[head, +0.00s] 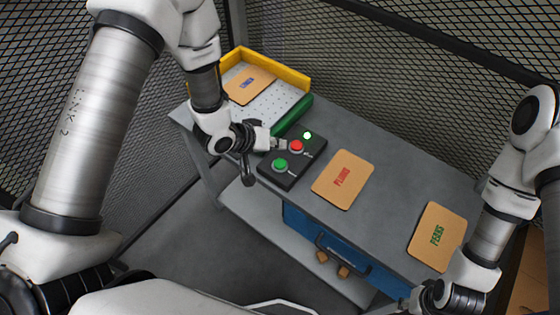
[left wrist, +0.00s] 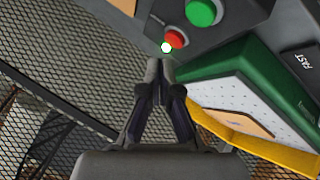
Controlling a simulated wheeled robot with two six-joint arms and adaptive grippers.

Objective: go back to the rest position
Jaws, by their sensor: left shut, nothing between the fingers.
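My left gripper (head: 279,143) is shut and empty beside the red button (head: 296,146) of a dark control box (head: 288,171). In the left wrist view its closed fingertips (left wrist: 160,68) are close to the lit lamp (left wrist: 166,47) and the red button (left wrist: 175,38); I cannot tell whether they touch the box. The box also has a green button (head: 281,165), and its lamp (head: 307,135) glows greenish white. My right gripper (head: 408,302) shows only partly at the bottom of the head view, past the table's front edge, and its fingers are unclear.
A grey table (head: 385,200) carries the box, a "PLUMS" card (head: 343,180) and a "PEARS" card (head: 437,236). A tray with yellow (head: 292,78) and green walls holds another card (head: 249,85) behind the box. A blue drawer (head: 300,222) is below. Mesh fencing (head: 420,80) surrounds the table.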

